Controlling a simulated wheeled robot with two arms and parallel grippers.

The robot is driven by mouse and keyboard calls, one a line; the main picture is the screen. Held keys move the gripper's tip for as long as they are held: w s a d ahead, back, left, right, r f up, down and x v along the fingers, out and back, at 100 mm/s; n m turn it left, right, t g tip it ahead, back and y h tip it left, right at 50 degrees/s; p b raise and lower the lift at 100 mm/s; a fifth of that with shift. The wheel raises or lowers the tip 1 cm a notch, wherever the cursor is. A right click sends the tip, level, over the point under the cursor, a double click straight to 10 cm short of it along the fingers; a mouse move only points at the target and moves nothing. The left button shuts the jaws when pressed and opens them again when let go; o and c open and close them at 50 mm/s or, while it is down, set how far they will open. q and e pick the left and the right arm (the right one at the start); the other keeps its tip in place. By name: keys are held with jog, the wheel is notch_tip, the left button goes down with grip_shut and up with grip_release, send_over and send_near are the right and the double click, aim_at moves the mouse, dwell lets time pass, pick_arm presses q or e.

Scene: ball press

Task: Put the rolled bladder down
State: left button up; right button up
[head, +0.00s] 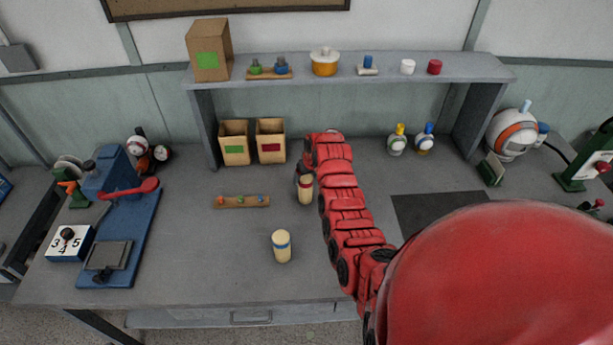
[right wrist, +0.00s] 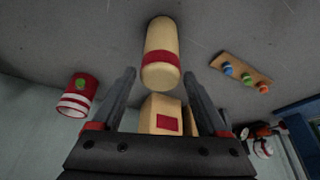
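A cream roll with a red band (head: 305,192), which looks like the rolled bladder, stands upright on the grey bench. In the right wrist view the roll (right wrist: 160,40) is in front of and between the fingertips, with a gap on each side. My right gripper (right wrist: 160,73) is open. In the head view the right gripper (head: 303,178) is at the upper end of the roll, partly hidden by its own wrist. A second cream roll with a blue band (head: 282,247) stands nearer the front edge. My left gripper is not in view.
A wooden strip with coloured knobs (head: 241,201) lies left of the roll. Two open boxes, green-marked (head: 235,156) and red-marked (head: 271,150), stand behind. A blue press (head: 120,220) is at left. A red-and-white can (right wrist: 76,97) shows in the wrist view. A dark mat (head: 425,210) lies right.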

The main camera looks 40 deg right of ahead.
jog(key=shift+o, duration=0.6)
